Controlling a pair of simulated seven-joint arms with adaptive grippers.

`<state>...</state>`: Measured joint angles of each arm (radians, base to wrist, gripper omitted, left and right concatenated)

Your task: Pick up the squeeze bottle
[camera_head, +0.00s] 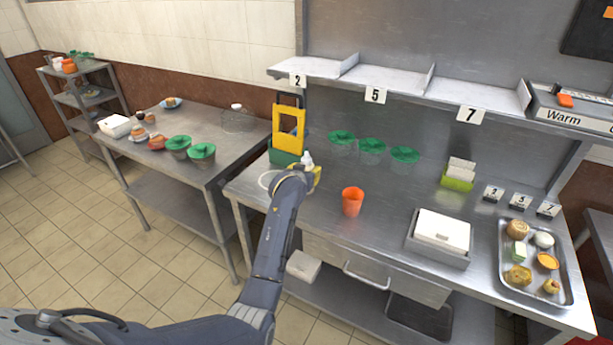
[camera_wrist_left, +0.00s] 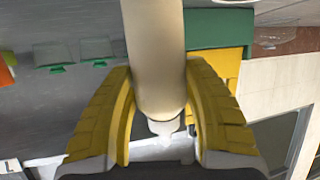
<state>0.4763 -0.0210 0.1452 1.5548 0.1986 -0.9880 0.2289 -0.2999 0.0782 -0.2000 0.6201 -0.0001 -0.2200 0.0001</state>
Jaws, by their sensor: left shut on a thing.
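The squeeze bottle (camera_wrist_left: 155,60) is pale cream with a whitish tip. In the left wrist view it fills the middle, between the two yellow fingers of my left gripper (camera_wrist_left: 162,120). The fingers are shut on its sides. In the head view only a small white part of the squeeze bottle (camera_head: 307,158) shows above my left gripper (camera_head: 314,176), at the left end of the steel counter. The gripper and arm hide the rest of it. I cannot tell whether its base touches the counter. My right gripper is in neither view.
A yellow and green holder (camera_head: 288,128) stands right behind the gripper. An orange cup (camera_head: 352,201) stands to the right, with several green-lidded containers (camera_head: 371,147) behind it. A white-topped box (camera_head: 442,230) and a food tray (camera_head: 565,286) are farther right.

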